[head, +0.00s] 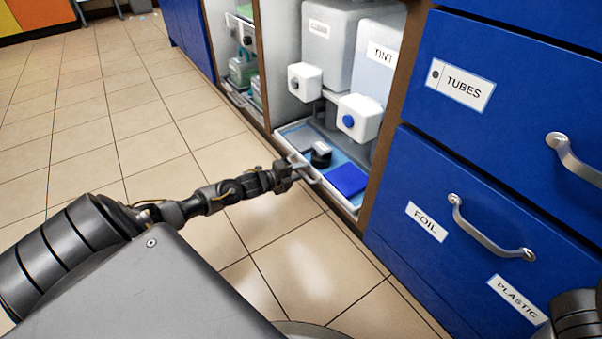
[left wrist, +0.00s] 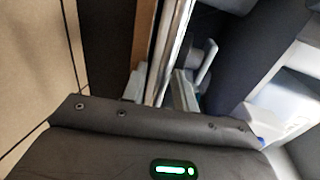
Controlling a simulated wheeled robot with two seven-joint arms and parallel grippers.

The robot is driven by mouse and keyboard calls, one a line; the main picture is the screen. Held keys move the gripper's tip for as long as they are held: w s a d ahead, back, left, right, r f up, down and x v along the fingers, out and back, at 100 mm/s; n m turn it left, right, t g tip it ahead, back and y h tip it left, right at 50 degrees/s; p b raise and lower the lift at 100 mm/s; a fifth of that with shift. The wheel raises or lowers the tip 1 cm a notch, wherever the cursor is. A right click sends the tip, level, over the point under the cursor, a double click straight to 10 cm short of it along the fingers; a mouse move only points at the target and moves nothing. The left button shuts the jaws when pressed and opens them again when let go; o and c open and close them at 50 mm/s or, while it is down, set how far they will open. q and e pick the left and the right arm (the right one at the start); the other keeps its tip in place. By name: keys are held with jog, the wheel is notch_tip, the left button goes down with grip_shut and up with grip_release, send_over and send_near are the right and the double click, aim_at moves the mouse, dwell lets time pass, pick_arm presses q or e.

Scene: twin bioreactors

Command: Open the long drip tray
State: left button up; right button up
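The long drip tray (head: 292,129) is a shallow, light-rimmed tray with a blue lining. It lies at floor level under two white containers in the open cabinet bay. A pale handle bar shows at its front edge. My left gripper (head: 297,171) is at that front edge, close to the bar. In the left wrist view, the two pale fingertips of my left gripper (left wrist: 168,92) stand apart on either side of a light strip, seemingly the tray's front. Contact cannot be told. Of my right arm only a dark part shows at lower right; its gripper is out of view.
A blue block (head: 346,179) and a black object (head: 321,155) lie in the tray. White containers with white taps stand above; one is labelled TINT (head: 382,57). Blue drawers (head: 440,215) with metal handles stand to the right. The tiled floor (head: 150,150) in front is clear.

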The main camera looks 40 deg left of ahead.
pick_arm(q)
jog(key=shift+c, duration=0.2)
grip_shut()
